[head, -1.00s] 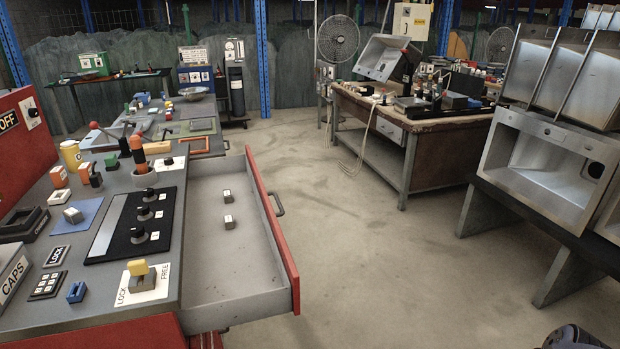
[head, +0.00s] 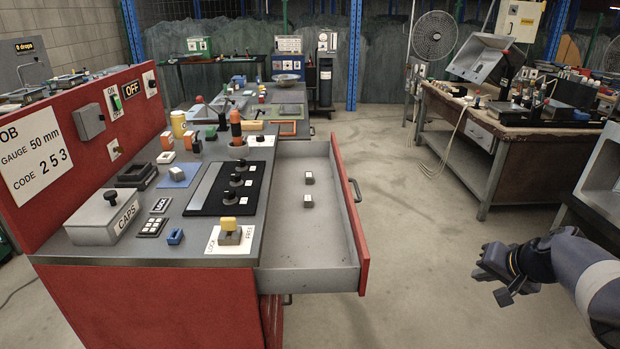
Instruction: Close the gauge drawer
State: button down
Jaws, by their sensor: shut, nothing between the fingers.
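The gauge drawer (head: 349,215) is pulled well out of the right side of the red workbench. It has a grey inside, a red front and a dark handle (head: 356,190) on its outer face. Two small grey blocks with white labels (head: 308,189) lie in it. My gripper (head: 492,284) is at the lower right, apart from the drawer and to the right of its front. It is shut and empty. My arm comes in from the right edge.
A yellow-topped LOCK/FREE switch (head: 229,232) stands on the bench's near right corner. Black knobs (head: 236,180) and a CAPS box (head: 110,219) are on the bench top. A wooden table (head: 490,150) stands at the right. Floor between drawer and table is clear.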

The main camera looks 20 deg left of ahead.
aim_at(320, 248)
jog(key=i+l+u, duration=0.1)
jog(key=i+u, duration=0.3)
jog(key=i+l+u, duration=0.2)
jog(key=u, duration=0.2)
jog(key=i+l+u, duration=0.4)
jog(key=i+l, duration=0.3)
jog(key=i+l+u, duration=0.1)
jog(key=i+l, duration=0.2)
jog(key=l, duration=0.2)
